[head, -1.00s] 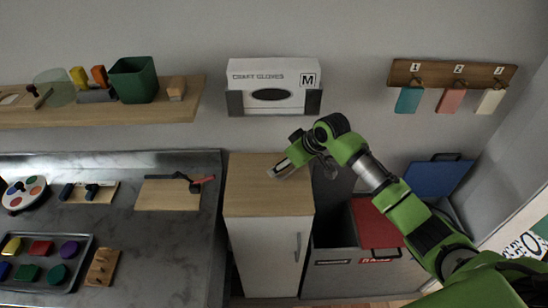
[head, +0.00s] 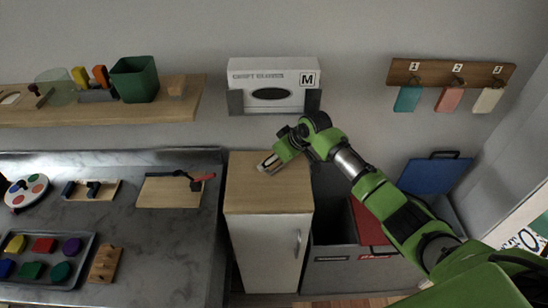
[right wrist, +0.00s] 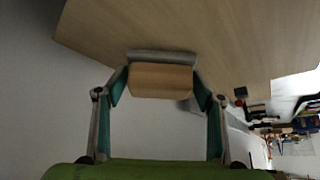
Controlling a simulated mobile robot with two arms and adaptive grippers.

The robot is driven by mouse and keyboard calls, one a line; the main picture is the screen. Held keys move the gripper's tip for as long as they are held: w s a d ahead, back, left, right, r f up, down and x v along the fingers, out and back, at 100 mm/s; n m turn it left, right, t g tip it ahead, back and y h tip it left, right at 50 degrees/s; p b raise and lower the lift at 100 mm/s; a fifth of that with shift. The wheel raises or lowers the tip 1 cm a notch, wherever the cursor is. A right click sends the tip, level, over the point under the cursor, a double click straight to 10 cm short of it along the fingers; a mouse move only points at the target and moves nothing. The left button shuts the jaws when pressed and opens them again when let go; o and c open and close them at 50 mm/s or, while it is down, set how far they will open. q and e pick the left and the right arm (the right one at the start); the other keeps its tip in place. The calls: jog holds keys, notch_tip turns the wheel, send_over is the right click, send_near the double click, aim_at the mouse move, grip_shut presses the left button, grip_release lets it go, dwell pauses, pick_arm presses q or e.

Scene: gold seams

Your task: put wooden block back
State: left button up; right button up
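The wooden block (right wrist: 160,80), pale wood with a grey layer along one side, sits between the fingertips of my right gripper (right wrist: 161,84) in the right wrist view. The teal finger pads meet its two ends, so the gripper looks shut on it. In the head view my right gripper (head: 269,163) is over the top of the wooden cabinet (head: 262,198), near its back. The block is only a small pale patch there. I cannot tell whether it touches the cabinet top. My left gripper is not in view.
A glove box (head: 272,83) hangs above the cabinet. A grey counter (head: 150,255) with trays stands left; an open bin with a red lid stands right.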

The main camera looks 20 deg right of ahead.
jog(key=shift+o, duration=0.6)
jog(key=shift+r, duration=0.2)
jog(key=shift+s+d+r, duration=0.1)
jog(key=shift+r, duration=0.1)
jog(key=shift+v, duration=1.05)
jog(key=s+d, duration=0.1)
jog(key=s, duration=0.2)
jog(key=s+d+b, duration=0.1)
jog(key=s+d, duration=0.1)
jog(key=s, duration=0.1)
jog(key=s+d+b, duration=0.1)
jog(key=s+d, duration=0.1)
jog(key=s, duration=0.2)
jog(key=shift+d, duration=0.2)
jog(key=shift+s+d+r, duration=0.15)
jog(key=shift+s+d, duration=0.05)
jog(key=shift+s, duration=0.2)
